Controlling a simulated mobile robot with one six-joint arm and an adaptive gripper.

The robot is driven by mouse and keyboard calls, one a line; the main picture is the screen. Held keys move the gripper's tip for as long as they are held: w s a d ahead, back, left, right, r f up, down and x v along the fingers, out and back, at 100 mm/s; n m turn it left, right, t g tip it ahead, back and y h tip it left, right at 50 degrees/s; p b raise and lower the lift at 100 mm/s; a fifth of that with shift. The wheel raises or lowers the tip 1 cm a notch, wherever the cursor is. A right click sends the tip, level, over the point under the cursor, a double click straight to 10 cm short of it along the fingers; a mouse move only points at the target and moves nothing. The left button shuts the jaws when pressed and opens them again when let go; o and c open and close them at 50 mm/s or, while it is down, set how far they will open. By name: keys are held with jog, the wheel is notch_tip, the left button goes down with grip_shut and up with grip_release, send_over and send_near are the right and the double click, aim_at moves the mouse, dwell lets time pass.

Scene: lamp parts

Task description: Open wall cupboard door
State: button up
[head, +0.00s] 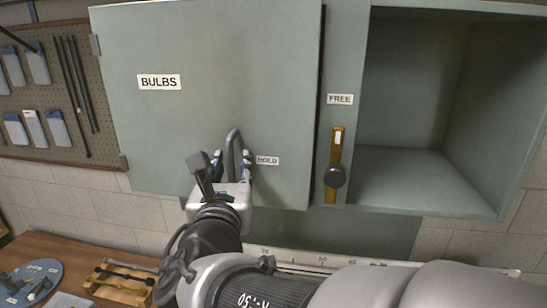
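The grey-green wall cupboard door (215,75) bears a BULBS label and has hinges on its left side. Its right edge stands slightly off the cupboard frame, with a dark line between them. A grey curved handle (234,137) sits low on the door. My gripper (232,163) is at the handle, with blue-padded fingers on either side of it. Whether the fingers press on the handle cannot be told. A yellow latch lever (336,147) with a black knob stands upright on the frame, its top towards the FREE label; a HOLD label is on the door.
An open, empty cupboard compartment (415,110) is on the right. A pegboard (95,95) with tools hangs at left, near the hinges. Below, a wooden bench (50,247) carries a blue disc (38,278) and a wooden rack (118,290). My arm crosses the lower right.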

jog(key=shift+s, duration=0.1)
jog(key=shift+c, duration=0.5)
grip_shut()
